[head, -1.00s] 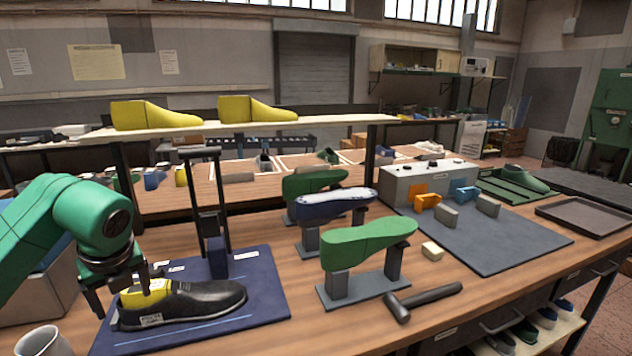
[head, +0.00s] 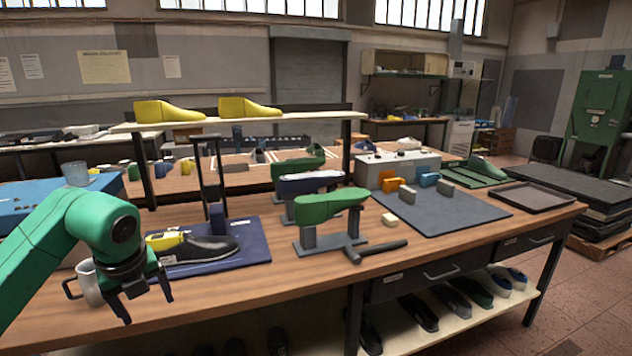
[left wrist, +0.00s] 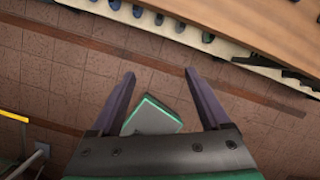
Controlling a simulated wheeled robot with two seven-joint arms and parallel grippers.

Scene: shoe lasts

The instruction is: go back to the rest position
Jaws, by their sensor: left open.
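My left gripper (head: 147,296) is open and empty, in front of the workbench's near edge in the head view. In the left wrist view its two fingers (left wrist: 155,98) are spread above the tiled floor, with nothing between them but part of a green and grey object below. A black shoe (head: 208,249) with a yellow last (head: 166,241) in it lies on the blue mat (head: 255,242), behind and right of the gripper, apart from it. My right gripper is not in view.
A white mug (head: 90,284) stands on the bench (head: 290,272) close to my left arm. Green lasts on stands (head: 328,204) and a hammer (head: 378,251) lie further right. A shelf under the bench (head: 455,318) holds several shoes. Open floor (head: 575,285) shows at right.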

